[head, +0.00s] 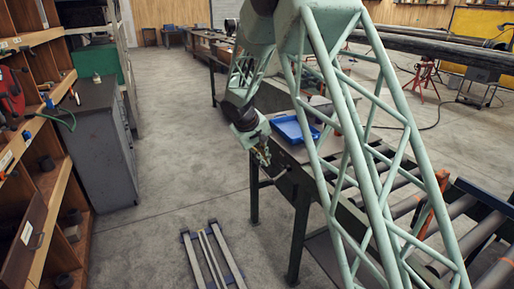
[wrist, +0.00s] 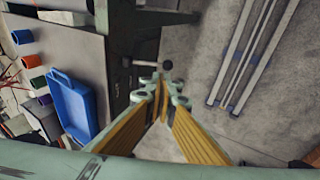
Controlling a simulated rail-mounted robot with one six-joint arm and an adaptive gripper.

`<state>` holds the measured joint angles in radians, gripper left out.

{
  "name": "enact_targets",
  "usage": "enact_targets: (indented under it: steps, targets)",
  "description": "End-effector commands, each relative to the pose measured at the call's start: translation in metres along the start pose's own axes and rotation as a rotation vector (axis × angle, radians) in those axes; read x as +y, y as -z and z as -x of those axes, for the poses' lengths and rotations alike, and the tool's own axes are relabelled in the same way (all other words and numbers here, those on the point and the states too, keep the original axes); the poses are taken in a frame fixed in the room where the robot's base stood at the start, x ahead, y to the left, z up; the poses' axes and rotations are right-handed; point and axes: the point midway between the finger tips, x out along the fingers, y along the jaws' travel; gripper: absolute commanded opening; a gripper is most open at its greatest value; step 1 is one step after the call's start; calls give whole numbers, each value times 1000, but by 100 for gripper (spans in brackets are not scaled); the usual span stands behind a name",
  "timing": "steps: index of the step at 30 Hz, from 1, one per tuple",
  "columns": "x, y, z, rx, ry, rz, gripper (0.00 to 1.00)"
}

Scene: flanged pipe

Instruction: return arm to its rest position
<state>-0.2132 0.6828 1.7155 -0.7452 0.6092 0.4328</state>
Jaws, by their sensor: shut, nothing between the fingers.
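My gripper (head: 263,155) hangs in the air beside the left edge of the workbench (head: 283,158) in the head view, at the end of my folded green arm. In the wrist view my gripper (wrist: 163,93) shows its two yellow-sided fingers closed together at the tips, with nothing between them. The floor and the bench's side lie beyond the fingertips. No flanged pipe is seen near the gripper.
A blue tray (head: 294,129) stands on the bench; it also shows in the wrist view (wrist: 73,105). Metal rails on a floor frame (head: 211,255) lie below. A grey cabinet (head: 102,145) and wooden shelving (head: 50,200) stand left.

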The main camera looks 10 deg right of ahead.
Motion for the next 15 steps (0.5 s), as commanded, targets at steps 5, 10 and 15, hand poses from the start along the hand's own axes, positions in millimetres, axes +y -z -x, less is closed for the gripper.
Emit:
enact_targets:
  steps: [5,10,15]
  targets:
    - [5,-4,10,0,1,-8,0]
    - [16,-15,30,-1,5,-24,0]
    - [30,-32,59,-4,11,-45,0]
